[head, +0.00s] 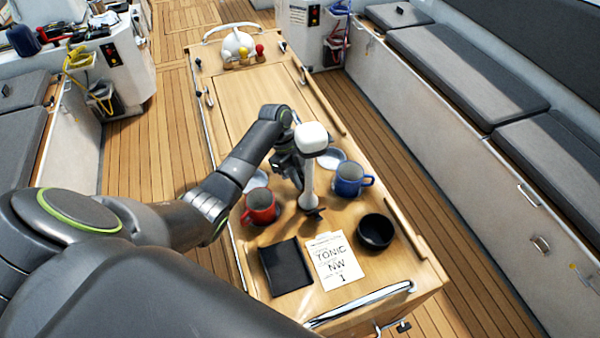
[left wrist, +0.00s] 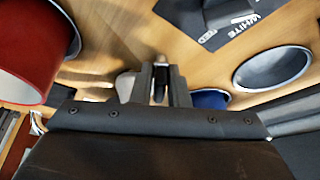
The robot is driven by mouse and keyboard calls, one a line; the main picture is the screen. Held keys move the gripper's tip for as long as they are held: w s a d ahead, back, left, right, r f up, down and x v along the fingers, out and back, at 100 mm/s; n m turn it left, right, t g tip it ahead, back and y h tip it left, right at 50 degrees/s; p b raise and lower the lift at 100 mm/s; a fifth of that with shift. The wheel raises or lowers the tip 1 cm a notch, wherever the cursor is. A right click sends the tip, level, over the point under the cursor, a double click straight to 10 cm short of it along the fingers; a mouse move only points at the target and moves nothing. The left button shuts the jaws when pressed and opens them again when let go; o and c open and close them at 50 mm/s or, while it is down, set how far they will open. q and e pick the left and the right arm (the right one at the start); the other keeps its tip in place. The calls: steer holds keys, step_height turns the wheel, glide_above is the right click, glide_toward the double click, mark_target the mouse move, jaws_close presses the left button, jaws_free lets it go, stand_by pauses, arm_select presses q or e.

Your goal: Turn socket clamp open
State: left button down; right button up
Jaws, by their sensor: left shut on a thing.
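In the left wrist view my left gripper (left wrist: 164,88) is shut on a small dark piece with a grey tip (left wrist: 159,75), which looks like part of the socket clamp. How far the clamp is turned cannot be told. My right gripper is not in view.
A red mug (head: 261,206) stands left of the post, a blue mug (head: 351,180) right. A dark bowl (head: 376,231), a lettered card (head: 333,261) and a black flat item (head: 285,267) lie nearer. The table's far part (head: 255,100) is mostly clear.

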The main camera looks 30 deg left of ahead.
arm_select(q)
steer(key=n+t, duration=0.1)
steer(key=n, duration=0.3)
steer(key=shift+s+n+t, duration=0.1)
steer(key=shift+n+t, duration=0.2)
steer(key=shift+t, duration=0.1)
steer(key=shift+n+t+y, duration=0.3)
steer(key=shift+n+t, duration=0.4)
steer(key=shift+n, duration=1.2)
steer(key=c, duration=1.5)
jaws_free()
steer(key=shift+r, duration=0.15)
steer(key=b+v, duration=0.3)
steer(key=v, duration=1.4)
steer(key=shift+s+d+r, duration=0.1)
steer(key=shift+s+d, duration=0.05)
steer(key=shift+b, duration=0.3)
